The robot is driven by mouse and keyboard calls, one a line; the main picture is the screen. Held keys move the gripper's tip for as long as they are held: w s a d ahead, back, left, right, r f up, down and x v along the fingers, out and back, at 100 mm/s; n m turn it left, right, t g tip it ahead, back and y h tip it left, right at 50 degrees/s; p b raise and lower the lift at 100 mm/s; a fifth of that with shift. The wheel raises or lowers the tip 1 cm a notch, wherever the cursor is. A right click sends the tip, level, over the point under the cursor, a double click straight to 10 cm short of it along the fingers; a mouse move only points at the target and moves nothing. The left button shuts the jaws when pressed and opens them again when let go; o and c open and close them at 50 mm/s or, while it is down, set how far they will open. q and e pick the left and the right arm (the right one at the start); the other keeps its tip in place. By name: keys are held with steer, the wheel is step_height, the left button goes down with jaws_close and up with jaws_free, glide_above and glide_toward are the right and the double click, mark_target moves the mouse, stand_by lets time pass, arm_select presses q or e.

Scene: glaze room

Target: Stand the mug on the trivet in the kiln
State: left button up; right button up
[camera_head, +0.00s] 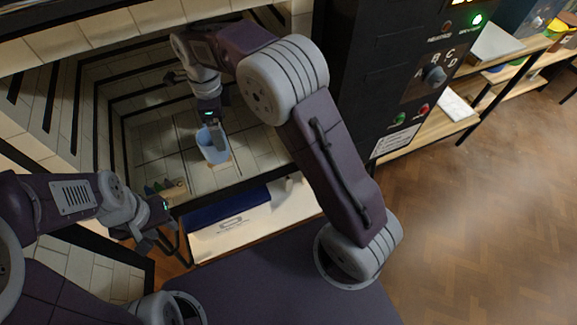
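A light blue mug (206,148) stands upright, or nearly so, inside the kiln (170,139), over its tiled floor. My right gripper (217,138) reaches down into the kiln at the mug, with a finger against or just in front of its right side. The other finger is hidden, so I cannot tell whether it grips the mug. A small brownish patch shows by the mug's base; I cannot tell whether it is the trivet. My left gripper (158,243) is outside the kiln's front edge at lower left, its fingers apart and empty.
Small coloured cones (163,187) stand near the kiln's front edge. A black control cabinet (352,75) stands right of the opening. A shelf with a dark blue item (228,206) lies below it. Wooden shelves (425,132) and open floor are at right.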

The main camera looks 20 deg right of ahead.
steer(key=s+d+f+n, duration=0.3)
steer(key=s+d+n, duration=0.4)
steer(key=s+n, duration=0.2)
steer(key=s+d+f+n+t, duration=0.1)
steer(key=s+d+f+n, duration=0.2)
steer(key=s+d+n, duration=0.4)
steer(key=s+n, duration=0.3)
steer(key=n, duration=0.1)
steer(key=shift+d+f+n, duration=0.15)
steer(key=shift+f+n, duration=0.1)
steer(key=shift+n, duration=0.15)
